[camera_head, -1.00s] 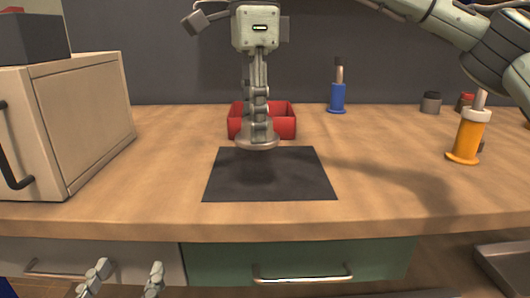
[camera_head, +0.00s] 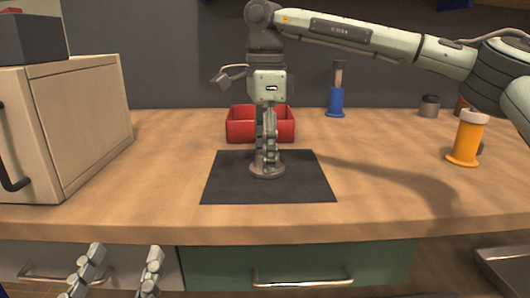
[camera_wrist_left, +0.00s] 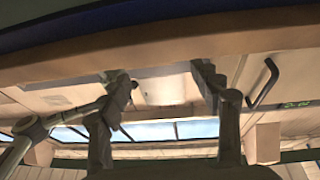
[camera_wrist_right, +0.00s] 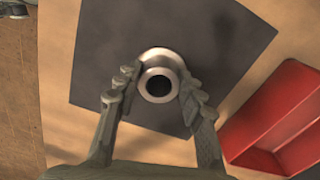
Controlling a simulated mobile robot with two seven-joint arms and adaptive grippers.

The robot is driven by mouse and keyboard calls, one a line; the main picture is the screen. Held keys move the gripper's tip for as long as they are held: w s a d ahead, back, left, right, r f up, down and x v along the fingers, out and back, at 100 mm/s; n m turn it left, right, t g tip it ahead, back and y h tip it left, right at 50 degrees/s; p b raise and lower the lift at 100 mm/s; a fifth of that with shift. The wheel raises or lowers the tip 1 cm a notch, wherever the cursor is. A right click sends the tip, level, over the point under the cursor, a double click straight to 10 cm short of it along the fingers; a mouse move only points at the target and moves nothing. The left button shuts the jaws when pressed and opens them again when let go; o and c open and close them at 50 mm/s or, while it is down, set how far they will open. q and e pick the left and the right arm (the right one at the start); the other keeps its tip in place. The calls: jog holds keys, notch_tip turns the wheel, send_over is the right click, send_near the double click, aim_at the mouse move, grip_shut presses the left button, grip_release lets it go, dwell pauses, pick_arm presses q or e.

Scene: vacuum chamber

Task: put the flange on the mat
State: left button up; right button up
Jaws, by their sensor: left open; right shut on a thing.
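The flange (camera_head: 267,172) is a grey metal disc with a raised round neck. In the head view it is at the mat, low over or on its right-middle part; I cannot tell whether it touches. My right gripper (camera_head: 266,157) points down and is shut on the flange's neck. In the right wrist view the flange (camera_wrist_right: 160,62) shows its ring and dark bore between the fingers, over the mat (camera_wrist_right: 115,50). The dark square mat (camera_head: 228,185) lies flat on the bench. My left gripper (camera_head: 118,268) is open and empty, low in front of the bench.
A red open box (camera_head: 240,128) stands just behind the mat. A beige cabinet (camera_head: 85,120) stands at the left. A blue cylinder (camera_head: 337,102) stands at the back and an orange one (camera_head: 466,143) at the right. The bench (camera_head: 390,165) between mat and orange cylinder is clear.

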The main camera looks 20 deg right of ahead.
jog(key=o, duration=0.8)
jog(key=shift+f, duration=0.15)
jog(key=o, duration=0.4)
pick_arm(q)
jog(key=shift+r, duration=0.1)
pick_arm(e)
jog(key=shift+o, duration=0.2)
jog(key=shift+r, duration=0.25)
pick_arm(q)
jog(key=w+a+f+g+y+p, duration=0.1)
jog(key=a+f+g, duration=0.1)
jog(key=f, duration=0.3)
jog(key=a+f+g+y+p, duration=0.1)
jog(key=a+f+g+y, duration=0.1)
jog(key=f, duration=0.3)
jog(key=shift+w+f+g, duration=0.2)
jog(key=shift+w+g, duration=0.2)
jog(key=shift+g, duration=0.1)
pick_arm(e)
notch_tip(320, 180, up, 12)
